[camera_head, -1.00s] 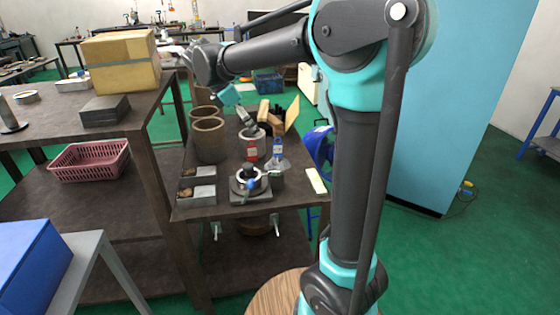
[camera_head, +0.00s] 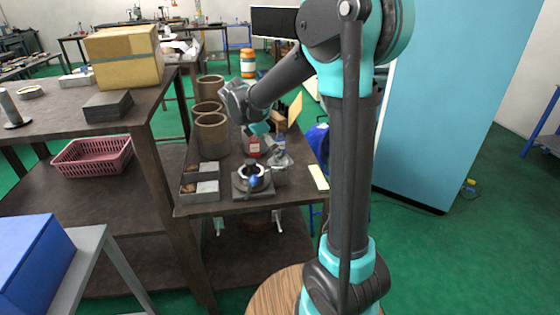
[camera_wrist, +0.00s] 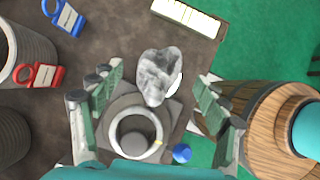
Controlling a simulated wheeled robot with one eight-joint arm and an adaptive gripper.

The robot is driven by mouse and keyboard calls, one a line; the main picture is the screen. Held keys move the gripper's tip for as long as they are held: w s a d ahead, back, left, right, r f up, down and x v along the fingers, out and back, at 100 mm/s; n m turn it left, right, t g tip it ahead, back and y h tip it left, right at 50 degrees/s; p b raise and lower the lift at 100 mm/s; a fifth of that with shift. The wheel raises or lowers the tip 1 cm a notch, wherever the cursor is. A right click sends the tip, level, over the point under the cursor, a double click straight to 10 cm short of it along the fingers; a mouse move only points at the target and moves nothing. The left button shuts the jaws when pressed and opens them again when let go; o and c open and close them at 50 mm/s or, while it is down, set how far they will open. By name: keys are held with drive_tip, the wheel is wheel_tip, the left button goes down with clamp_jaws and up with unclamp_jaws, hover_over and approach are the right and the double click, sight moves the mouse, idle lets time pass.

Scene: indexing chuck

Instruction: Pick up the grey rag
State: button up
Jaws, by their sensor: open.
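The grey rag (camera_wrist: 158,75) is a crumpled, mottled grey-white piece. In the wrist view it lies just beyond the ring of the indexing chuck (camera_wrist: 112,127), at or over its base's edge. In the head view the rag (camera_head: 282,161) shows small, behind and right of the chuck (camera_head: 241,187). My gripper (camera_wrist: 160,80) is open, its two fingers on either side of the rag in the wrist view with nothing between them held. In the head view my gripper (camera_head: 261,128) is above the small table; the gap to the rag is hard to judge.
A red padlock (camera_wrist: 40,76) and a blue padlock (camera_wrist: 66,17) lie left of the rag in the wrist view. A pale block (camera_wrist: 187,17) lies near the table edge. Several brown cylinders (camera_head: 211,135) and grey blocks (camera_head: 200,189) stand left on the table (camera_head: 225,208).

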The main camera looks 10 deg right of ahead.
drive_tip(key=x, duration=0.3)
drive_tip(key=shift+f, duration=0.1)
drive_tip(key=c, duration=1.3)
